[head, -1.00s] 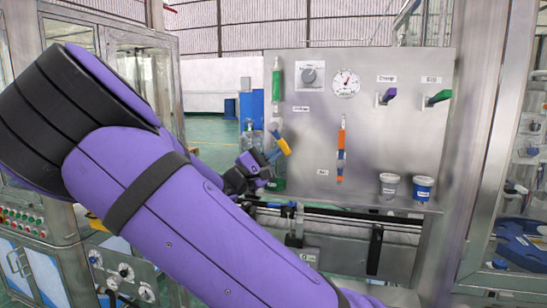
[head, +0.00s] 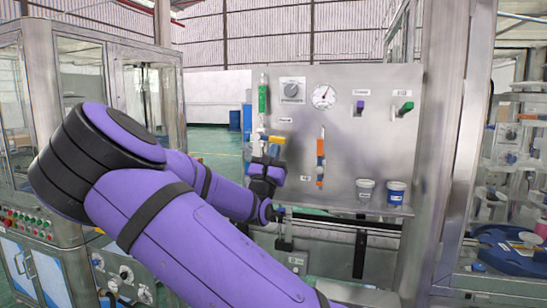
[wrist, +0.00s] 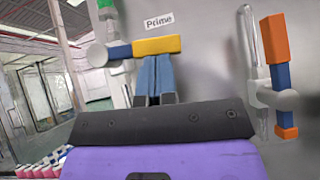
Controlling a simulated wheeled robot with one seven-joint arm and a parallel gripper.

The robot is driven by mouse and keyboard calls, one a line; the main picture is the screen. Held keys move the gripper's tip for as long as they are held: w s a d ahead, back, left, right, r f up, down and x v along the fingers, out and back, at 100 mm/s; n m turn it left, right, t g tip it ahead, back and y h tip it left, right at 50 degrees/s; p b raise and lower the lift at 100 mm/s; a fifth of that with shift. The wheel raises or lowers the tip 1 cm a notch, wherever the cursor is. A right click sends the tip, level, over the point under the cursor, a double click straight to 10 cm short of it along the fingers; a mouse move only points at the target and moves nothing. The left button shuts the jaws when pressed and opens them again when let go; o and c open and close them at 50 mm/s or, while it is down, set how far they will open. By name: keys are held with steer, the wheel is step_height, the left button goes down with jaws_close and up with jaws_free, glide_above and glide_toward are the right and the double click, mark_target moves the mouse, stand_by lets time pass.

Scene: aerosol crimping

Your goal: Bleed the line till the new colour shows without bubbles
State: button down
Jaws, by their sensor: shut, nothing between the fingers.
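The Prime valve has a yellow handle (head: 276,140) with a blue section. In the wrist view the yellow handle (wrist: 157,45) lies nearly level under the "Prime" label (wrist: 158,20). My gripper (wrist: 154,62) is shut and empty, its blue fingers pointing up just below the handle; whether the tips touch it I cannot tell. In the head view my gripper (head: 270,158) is at the panel's lower left. A clear vertical tube with a green section (head: 263,98) stands above the valve. No bubbles can be made out at this size.
The steel panel carries a knob (head: 292,90), a gauge (head: 323,96), an orange-and-blue valve (head: 320,158), a purple lever (head: 360,106) and a green lever (head: 403,108). A white cup (head: 365,188) and a blue cup (head: 396,191) stand on the ledge.

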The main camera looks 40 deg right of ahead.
steer(key=shift+s+d+r, duration=0.1)
steer(key=shift+s+r, duration=0.05)
steer(key=shift+r, duration=0.25)
stand_by(0.4)
steer(key=shift+f, duration=0.1)
